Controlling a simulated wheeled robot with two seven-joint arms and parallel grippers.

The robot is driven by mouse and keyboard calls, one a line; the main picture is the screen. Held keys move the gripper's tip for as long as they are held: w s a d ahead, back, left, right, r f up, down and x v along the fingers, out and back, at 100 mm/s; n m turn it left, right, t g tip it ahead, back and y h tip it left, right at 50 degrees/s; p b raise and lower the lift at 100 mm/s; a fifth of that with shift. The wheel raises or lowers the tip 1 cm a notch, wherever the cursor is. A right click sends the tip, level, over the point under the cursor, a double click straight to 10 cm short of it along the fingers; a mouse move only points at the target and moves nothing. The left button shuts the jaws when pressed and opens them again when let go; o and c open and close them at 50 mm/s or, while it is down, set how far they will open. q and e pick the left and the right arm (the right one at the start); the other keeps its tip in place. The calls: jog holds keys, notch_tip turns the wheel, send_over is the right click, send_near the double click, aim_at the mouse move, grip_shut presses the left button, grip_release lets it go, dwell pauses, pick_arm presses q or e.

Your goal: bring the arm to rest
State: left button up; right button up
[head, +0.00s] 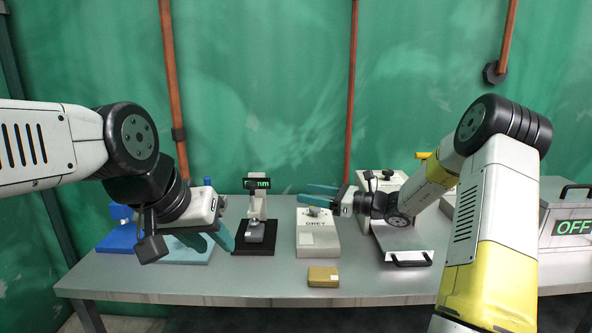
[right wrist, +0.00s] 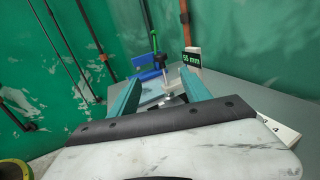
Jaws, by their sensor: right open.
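My right gripper (head: 312,194) comes in from the right and points left, its two teal fingers apart with nothing between them. It hangs above the grey box labelled GREY (head: 318,238); whether it touches the box top is hard to tell here. In the right wrist view its fingers (right wrist: 162,96) are wide apart and empty. My left gripper (head: 208,240) hangs at the left over the bench, pointing down. Its teal fingers look apart, and I see nothing held. It partly hides a light blue block (head: 190,254).
The metal bench (head: 240,284) carries a blue device (head: 120,236), a gauge with a green display (head: 257,184), a tan block (head: 323,276), a white machine with a black handle (head: 410,258) and a box reading OFF (head: 568,226). The bench front is mostly clear. Green wall behind.

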jog(key=s+a+r+n+g+h, duration=0.1)
jog(key=s+r+n+g+h, duration=0.15)
jog(key=s+n, duration=0.5)
jog(key=s+a+r+n+g+h, duration=0.25)
jog(key=s+n+h, duration=0.2)
jog(key=s, duration=0.65)
jog(key=s+d+r+n+t+h, duration=0.2)
jog(key=s+d+n+t+h, duration=0.2)
jog(key=s+d+n+h, duration=0.3)
jog(key=s+d+n, duration=0.4)
jog(key=s+d, duration=0.2)
jog(key=s, duration=0.1)
jog(key=shift+s+r, duration=0.2)
jog(key=shift+s, duration=0.2)
